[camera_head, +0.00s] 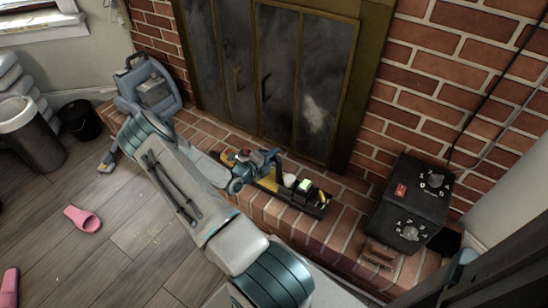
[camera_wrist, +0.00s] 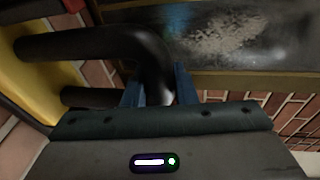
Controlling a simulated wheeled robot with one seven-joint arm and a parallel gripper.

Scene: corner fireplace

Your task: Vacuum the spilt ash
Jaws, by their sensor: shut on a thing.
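My gripper (camera_head: 268,157) is over the brick hearth in front of the fireplace doors. In the wrist view its blue fingers (camera_wrist: 157,88) are shut on a curved black handle (camera_wrist: 105,43) joined to a yellow body (camera_wrist: 25,85). In the head view a yellow-and-black item (camera_head: 265,184) is just under the gripper, partly hidden by it; I cannot tell whether it is a vacuum. A pale grey, ash-like patch (camera_wrist: 215,35) shows on a dark panel in the wrist view. A similar pale smear is on the door glass (camera_head: 315,115). No spilt ash on the floor is clear.
A black tray (camera_head: 319,209) with small items lies on the brick hearth (camera_head: 345,222). A black box with dials (camera_head: 410,205) stands to its right. A blue-grey canister machine (camera_head: 150,90) is at the hearth's left. A pink slipper (camera_head: 82,218) lies on open wood floor.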

